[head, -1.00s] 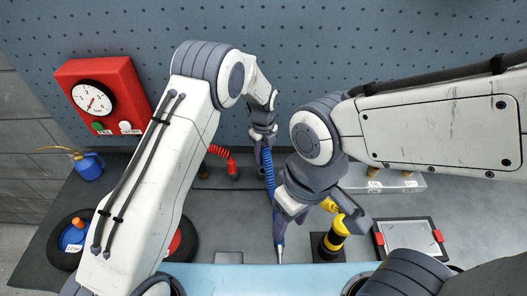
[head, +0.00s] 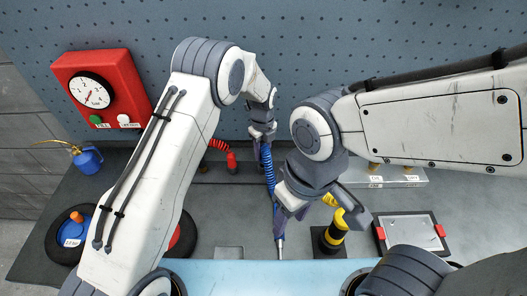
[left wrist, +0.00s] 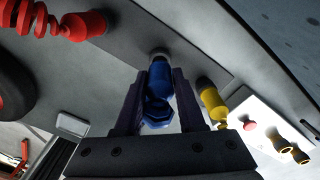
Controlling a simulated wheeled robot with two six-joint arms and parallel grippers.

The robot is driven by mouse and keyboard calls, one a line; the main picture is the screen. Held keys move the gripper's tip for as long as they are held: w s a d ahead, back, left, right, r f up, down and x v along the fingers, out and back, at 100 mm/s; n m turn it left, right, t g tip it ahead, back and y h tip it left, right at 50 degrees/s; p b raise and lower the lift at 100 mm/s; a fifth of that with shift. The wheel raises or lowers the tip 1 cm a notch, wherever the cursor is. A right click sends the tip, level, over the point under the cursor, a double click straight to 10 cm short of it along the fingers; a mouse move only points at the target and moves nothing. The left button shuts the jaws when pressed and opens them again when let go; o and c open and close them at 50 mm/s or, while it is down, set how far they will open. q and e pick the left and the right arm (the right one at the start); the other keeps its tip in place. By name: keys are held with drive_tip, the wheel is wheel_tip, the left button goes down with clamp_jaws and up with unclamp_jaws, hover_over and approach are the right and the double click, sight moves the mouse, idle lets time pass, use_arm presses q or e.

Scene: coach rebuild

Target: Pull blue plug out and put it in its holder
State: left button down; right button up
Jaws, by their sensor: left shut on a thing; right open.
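The blue plug (left wrist: 158,85) is between the two dark fingers of my left gripper (left wrist: 157,98) in the left wrist view. Its far end meets a grey round fitting on the dark strip; I cannot tell whether it is seated or just clear. In the head view my left gripper (head: 262,138) is over the back of the bench, and the blue coiled hose (head: 268,166) hangs below it. The gripper hides the plug there. My right gripper (head: 322,207) is open, lower and to the right, above the bench. I cannot make out which fitting is the blue plug's holder.
A red plug (head: 232,161) stands left of my left gripper. A yellow plug (left wrist: 208,97) and a pale block with brass ports (left wrist: 258,128) lie to the right.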

use_arm(q)
drive_tip(key=shift+f+b, duration=1.15)
drive_tip(key=shift+f, duration=0.4)
idle(0.4)
drive_tip(key=shift+c, duration=2.1)
unclamp_jaws()
